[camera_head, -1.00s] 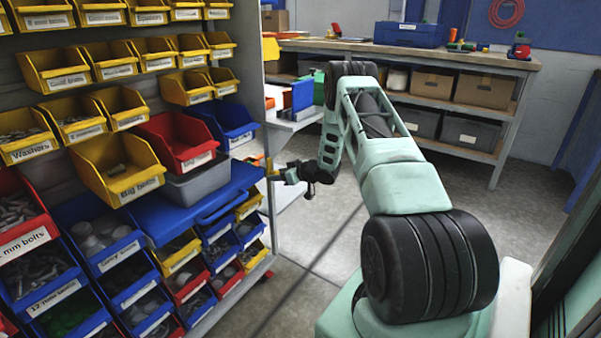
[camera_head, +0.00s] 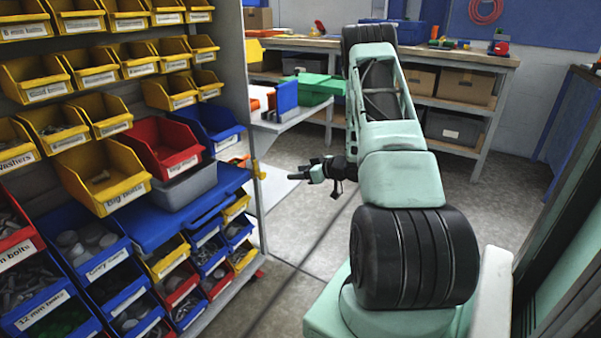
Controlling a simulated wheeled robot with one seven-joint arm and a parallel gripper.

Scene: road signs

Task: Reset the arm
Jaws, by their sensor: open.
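My gripper (camera_head: 294,175) is at the middle of the head view, pointing left. It is small and dark here. It is open, and nothing shows between its fingers. It hangs over the open floor, a little right of the bin rack, apart from it. My pale green arm (camera_head: 400,180) rises from the lower right, bends at its upper joint near the workbench, and folds back down to the gripper. Part of the forearm is hidden behind the nearer link.
The bin rack (camera_head: 248,95) with yellow, red and blue bins fills the left. A blue tray (camera_head: 190,205) sticks out from it. A white shelf (camera_head: 285,122) holds a green box (camera_head: 318,88). A workbench (camera_head: 480,58) stands behind. The grey floor (camera_head: 310,225) is clear.

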